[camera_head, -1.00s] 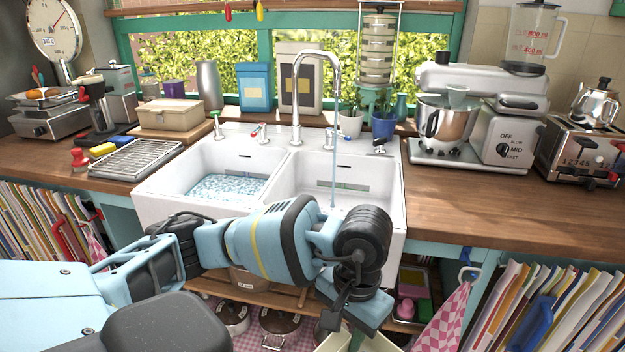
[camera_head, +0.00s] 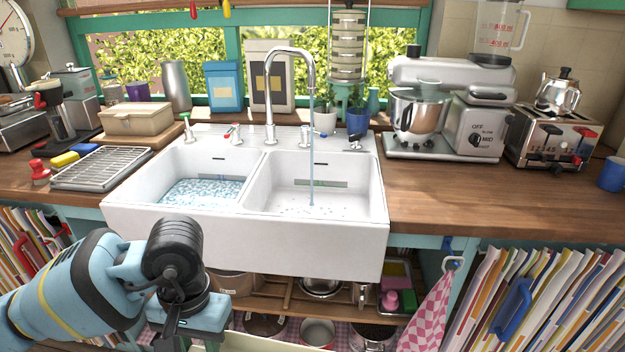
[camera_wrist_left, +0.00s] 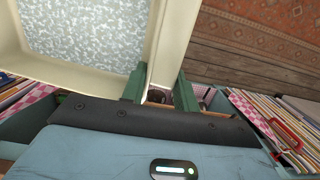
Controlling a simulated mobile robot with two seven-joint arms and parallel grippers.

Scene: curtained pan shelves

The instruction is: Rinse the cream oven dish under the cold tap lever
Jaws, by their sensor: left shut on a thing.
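The cream oven dish shows in the left wrist view (camera_wrist_left: 165,35), with a pale grey, speckled layer covering its inside. My left gripper (camera_wrist_left: 160,88) is shut on its wall, one green finger on each side. In the head view my left gripper's body is at the lower left, in front of and below the sink; most of the dish is hidden or out of frame. The tap (camera_head: 270,95) runs a thin stream (camera_head: 311,175) into the right basin (camera_head: 345,185). A blue-marked lever (camera_head: 307,138) stands right of the spout, a red-marked one (camera_head: 235,134) left. My right gripper is not in view.
The left basin (camera_head: 150,170) holds suds or speckled water. A wire rack (camera_head: 103,167) lies left of the sink. A mixer (camera_head: 440,110) and toaster (camera_head: 553,140) stand at the right. The wooden counter right of the sink is clear in front. Pans (camera_head: 318,331) sit on shelves below.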

